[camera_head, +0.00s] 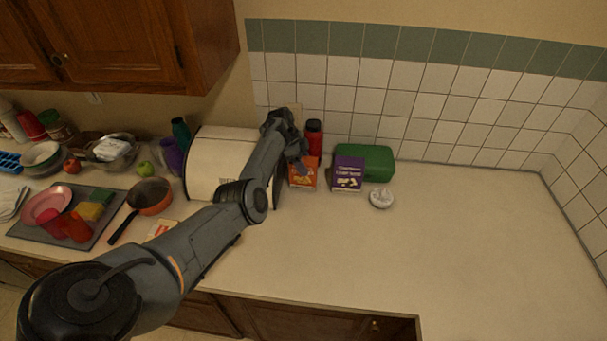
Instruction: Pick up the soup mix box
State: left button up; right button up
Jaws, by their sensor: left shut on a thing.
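An orange box (303,178) with a dark label stands upright on the counter against the clutter at the back. A purple box (347,174) with pale print stands just to its right. The print on both is too small to read surely, so I cannot tell which is the soup mix box. My left gripper (299,160) reaches down to the top of the orange box and is shut on it; my wrist and fingers hide part of its top. My right gripper is out of view.
A red bottle (314,137) and a green container (377,161) stand behind the boxes. A white bread-bin-like case (212,165) is left of them, behind my arm. A small white item (381,198) lies at the right. The right counter (480,240) is clear.

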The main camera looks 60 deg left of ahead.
pick_arm(q)
jog(key=c, duration=0.5)
grip_shut()
jog(key=shift+r, duration=0.15)
